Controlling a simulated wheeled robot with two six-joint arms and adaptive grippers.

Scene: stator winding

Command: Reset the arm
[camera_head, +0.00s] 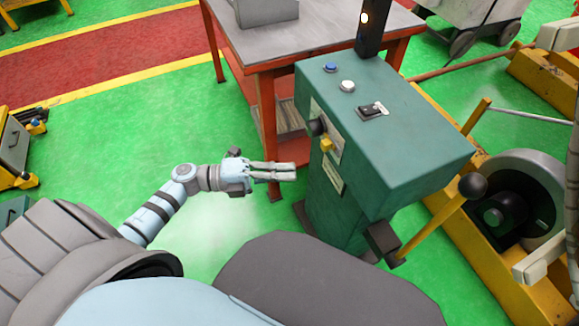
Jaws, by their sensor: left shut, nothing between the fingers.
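My left arm comes in from the left. Its gripper (284,171) is shut and empty, with its fingers pointing right. In the picture it lies just left of the green control cabinet (400,150), near the small yellow knob (326,145) and the black knob (317,127) on its left face. I cannot tell the exact gap between fingertips and cabinet. The cabinet top carries a blue button (330,67), a white button (347,86) and a black rocker switch (371,110). My right gripper does not show.
An orange-framed table (290,40) stands behind the cabinet. A lever with a black ball (473,185) and a yellow machine frame (470,262) stand to the right. A drawer cabinet (14,145) is at the far left. Green floor (110,130) is clear left of the gripper.

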